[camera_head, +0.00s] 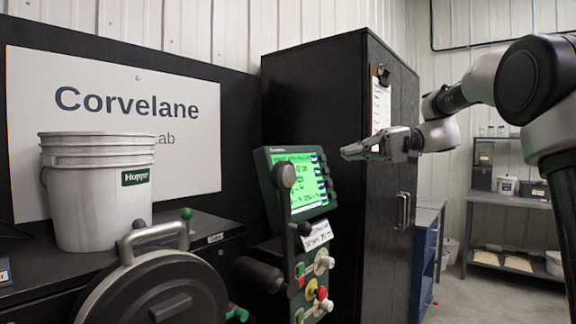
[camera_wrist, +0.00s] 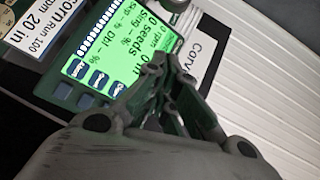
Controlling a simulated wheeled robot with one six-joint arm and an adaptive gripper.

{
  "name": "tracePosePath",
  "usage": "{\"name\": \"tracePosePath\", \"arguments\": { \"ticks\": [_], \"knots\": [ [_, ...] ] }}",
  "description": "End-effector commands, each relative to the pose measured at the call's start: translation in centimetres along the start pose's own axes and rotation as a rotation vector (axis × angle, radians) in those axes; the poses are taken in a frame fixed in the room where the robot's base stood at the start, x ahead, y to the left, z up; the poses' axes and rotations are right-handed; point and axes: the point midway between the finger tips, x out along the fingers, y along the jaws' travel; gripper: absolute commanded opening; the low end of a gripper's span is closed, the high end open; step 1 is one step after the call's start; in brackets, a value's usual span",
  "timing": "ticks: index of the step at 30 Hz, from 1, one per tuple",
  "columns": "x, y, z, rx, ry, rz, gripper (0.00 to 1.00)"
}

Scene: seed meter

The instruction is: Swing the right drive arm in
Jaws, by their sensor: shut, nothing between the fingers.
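My gripper (camera_head: 348,151) is shut and empty. It is in the air in front of the black cabinet, up and right of the green-screen monitor (camera_head: 305,180). In the wrist view my gripper (camera_wrist: 163,62) points toward the monitor's lit screen (camera_wrist: 105,45), with its fingers together. A dark upright arm with a round grey end (camera_head: 284,177) and a black ball knob (camera_head: 304,229) stands in front of the monitor, apart from my gripper. It may be the right drive arm; I cannot tell for sure. A black cylinder (camera_head: 258,274) lies to its lower left.
A round lidded drum (camera_head: 160,292) with a metal handle and green knobs stands at front left. A white bucket (camera_head: 97,190) is behind it. A panel (camera_head: 318,265) with coloured knobs is below the monitor. A tall black cabinet (camera_head: 340,90) stands behind.

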Motion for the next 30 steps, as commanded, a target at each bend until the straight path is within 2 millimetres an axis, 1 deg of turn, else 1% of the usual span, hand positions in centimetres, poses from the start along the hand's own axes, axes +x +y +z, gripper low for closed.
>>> {"name": "tracePosePath", "arguments": {
  "ticks": [3,12,14,17,20,30],
  "knots": [
    [0.1,-0.4,0.8,-0.021,-0.032,-0.024,0.0],
    [0.1,-0.3,0.8,-0.026,-0.032,-0.021,0.0],
    [0.3,-0.4,0.8,-0.026,-0.032,-0.021,0.0],
    [1.1,-0.4,0.8,-0.026,-0.032,-0.021,0.0],
    [2.7,-0.4,0.9,-0.025,-0.034,-0.021,0.0],
    [10.0,-0.6,1.2,-0.025,-0.034,-0.021,0.0]
  ]
}}
